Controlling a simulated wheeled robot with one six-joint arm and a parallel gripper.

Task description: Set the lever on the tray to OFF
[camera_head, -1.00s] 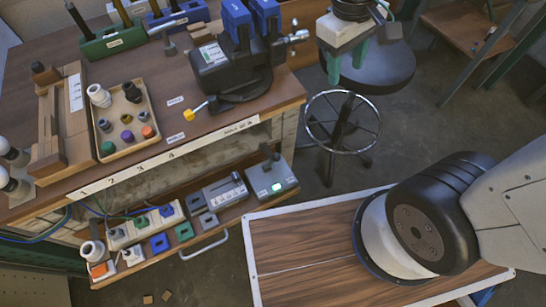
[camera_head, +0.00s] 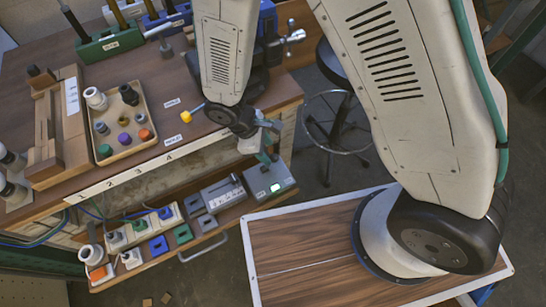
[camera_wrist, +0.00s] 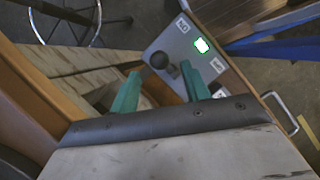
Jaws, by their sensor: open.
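The lever box (camera_head: 268,183) is a grey unit with a lit green light, at the right end of the low pulled-out tray (camera_head: 215,232). The lever (camera_wrist: 160,61) has a dark round knob on a short stalk. My gripper (camera_wrist: 160,72) has green fingers, open, one on each side of the lever in the picture; contact cannot be told. In the head view my gripper (camera_head: 268,144) is above the box's far end, hiding the lever.
The tray also holds grey blocks, coloured blocks and a socket strip (camera_head: 140,230). Its wire handle (camera_head: 203,249) sticks out in front. The workbench edge (camera_head: 165,157) is above and behind it. A stool (camera_head: 338,115) stands to the right behind my arm.

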